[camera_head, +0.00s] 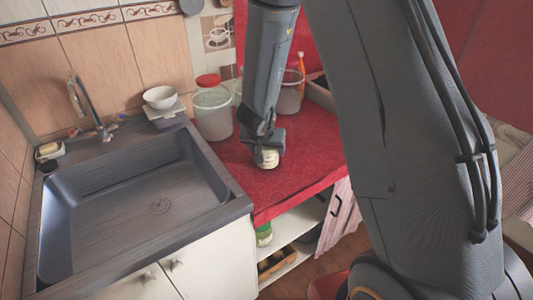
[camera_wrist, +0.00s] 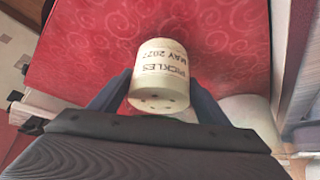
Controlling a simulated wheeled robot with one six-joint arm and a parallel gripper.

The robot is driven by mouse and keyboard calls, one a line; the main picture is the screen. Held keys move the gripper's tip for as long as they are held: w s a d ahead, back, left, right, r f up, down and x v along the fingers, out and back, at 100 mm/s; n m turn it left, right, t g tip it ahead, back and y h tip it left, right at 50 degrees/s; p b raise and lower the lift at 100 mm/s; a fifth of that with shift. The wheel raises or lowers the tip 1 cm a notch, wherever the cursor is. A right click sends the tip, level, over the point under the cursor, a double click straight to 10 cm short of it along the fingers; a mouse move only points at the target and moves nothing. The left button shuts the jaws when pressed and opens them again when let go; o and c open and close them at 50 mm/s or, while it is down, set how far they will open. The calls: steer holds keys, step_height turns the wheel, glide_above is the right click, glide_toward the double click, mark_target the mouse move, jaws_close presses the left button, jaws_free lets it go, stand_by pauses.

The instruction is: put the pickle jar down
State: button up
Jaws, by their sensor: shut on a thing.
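The pickle jar (camera_wrist: 160,75) is a small cream-coloured jar with dark print reading "PICKLES MAY 2027" in the wrist view. My gripper (camera_wrist: 155,100) is shut on it, one finger on each side. In the head view my gripper (camera_head: 268,145) points down over the red counter (camera_head: 305,165), with the jar (camera_head: 268,158) at its tip. The jar is over the counter near its front part. I cannot tell whether its base touches the cloth.
A grey sink (camera_head: 140,200) lies to the left. Clear plastic buckets (camera_head: 213,112) stand at the back of the counter, and a white bowl (camera_head: 160,97) sits behind the sink. Open shelves (camera_head: 292,245) are below the counter. Red cloth around the jar is mostly clear.

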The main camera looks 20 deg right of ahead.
steer(key=shift+f, duration=0.3)
steer(key=shift+f, duration=0.2)
steer(key=o, duration=1.7)
steer(key=shift+o, duration=0.2)
